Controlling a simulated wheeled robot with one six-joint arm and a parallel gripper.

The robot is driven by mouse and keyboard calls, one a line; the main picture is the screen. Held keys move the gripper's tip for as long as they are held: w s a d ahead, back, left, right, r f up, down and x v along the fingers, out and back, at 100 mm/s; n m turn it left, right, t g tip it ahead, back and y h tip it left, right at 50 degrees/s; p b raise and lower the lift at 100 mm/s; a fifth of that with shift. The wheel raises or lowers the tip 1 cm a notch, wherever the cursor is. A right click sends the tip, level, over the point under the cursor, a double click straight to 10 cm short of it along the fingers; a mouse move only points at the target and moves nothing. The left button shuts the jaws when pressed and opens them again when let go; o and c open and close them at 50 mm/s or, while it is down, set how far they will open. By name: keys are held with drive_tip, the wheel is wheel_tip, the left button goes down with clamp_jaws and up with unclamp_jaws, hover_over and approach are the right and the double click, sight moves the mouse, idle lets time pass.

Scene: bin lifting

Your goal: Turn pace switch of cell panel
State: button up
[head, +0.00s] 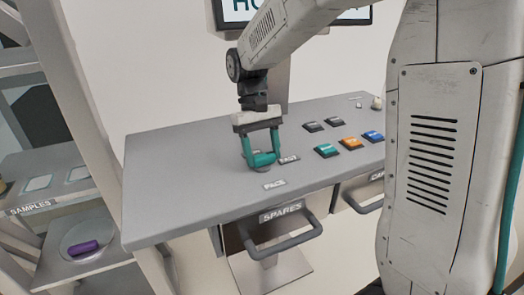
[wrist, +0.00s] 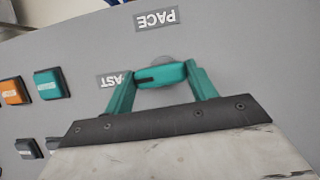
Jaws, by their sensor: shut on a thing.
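The cell panel (head: 190,195) is a grey sloped desk top. Its pace switch (wrist: 160,73) is a teal bar-shaped knob with a dark mark, on a round grey base. The mark is on the side towards the FAST label (wrist: 112,80), which is partly hidden by a finger. The PACE label (wrist: 156,19) lies beyond the knob, upside down in the wrist view. My gripper (head: 262,158) reaches down from above with its teal fingers on either side of the knob, shut on it. Any label on the other side is hidden.
Green, orange, blue and dark buttons (head: 350,143) lie right of the switch. The SPARES drawer handle (head: 285,243) sticks out below the panel's front edge. A shelf labelled SAMPLES (head: 40,207) and a purple object (head: 83,248) are at the left. A screen (head: 235,12) hangs behind.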

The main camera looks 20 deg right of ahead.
sight(265, 157)
drive_tip(key=shift+m, duration=0.4)
drive_tip(key=o, duration=1)
drive_tip(key=shift+r, duration=0.35)
wheel_tip(265, 157, up, 3)
drive_tip(key=s, duration=0.5)
drive_tip(key=s+r, duration=0.1)
drive_tip(key=s, duration=1)
drive_tip(key=shift+r, duration=0.15)
